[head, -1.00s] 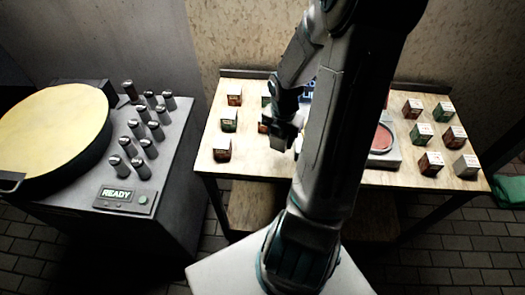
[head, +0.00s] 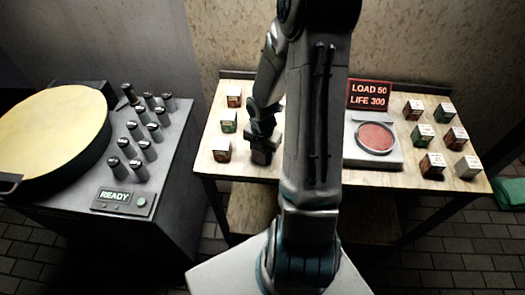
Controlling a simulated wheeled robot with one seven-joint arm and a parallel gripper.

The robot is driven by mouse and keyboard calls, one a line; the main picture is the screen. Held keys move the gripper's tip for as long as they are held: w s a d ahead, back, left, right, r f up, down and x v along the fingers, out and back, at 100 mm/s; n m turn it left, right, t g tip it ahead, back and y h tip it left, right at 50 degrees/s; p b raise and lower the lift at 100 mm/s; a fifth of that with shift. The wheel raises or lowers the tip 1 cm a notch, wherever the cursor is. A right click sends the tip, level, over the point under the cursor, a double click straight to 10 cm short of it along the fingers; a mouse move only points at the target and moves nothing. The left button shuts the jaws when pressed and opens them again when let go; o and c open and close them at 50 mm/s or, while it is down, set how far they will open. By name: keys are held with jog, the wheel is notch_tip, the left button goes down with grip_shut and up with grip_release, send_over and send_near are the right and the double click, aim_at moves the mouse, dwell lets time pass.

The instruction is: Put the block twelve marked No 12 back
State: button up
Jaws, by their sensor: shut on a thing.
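My gripper (head: 262,146) is low over the left half of the wooden table, right of the left-hand blocks. It is shut on a block, which its fingers and the dark shading mostly hide. I cannot read a number on it, nor tell whether it touches the table. A brown block (head: 234,98), a green block (head: 229,122) and another brown block (head: 221,151) stand in a column to the left. My arm hides the table's middle.
Several brown and green blocks and a grey block (head: 467,167) stand at the right. A console (head: 150,190) with several knobs reads READY.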

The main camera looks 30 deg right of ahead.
jog(key=o, duration=0.9)
jog(key=shift+f, duration=0.15)
jog(key=shift+c, duration=0.2)
jog(key=o, duration=0.4)
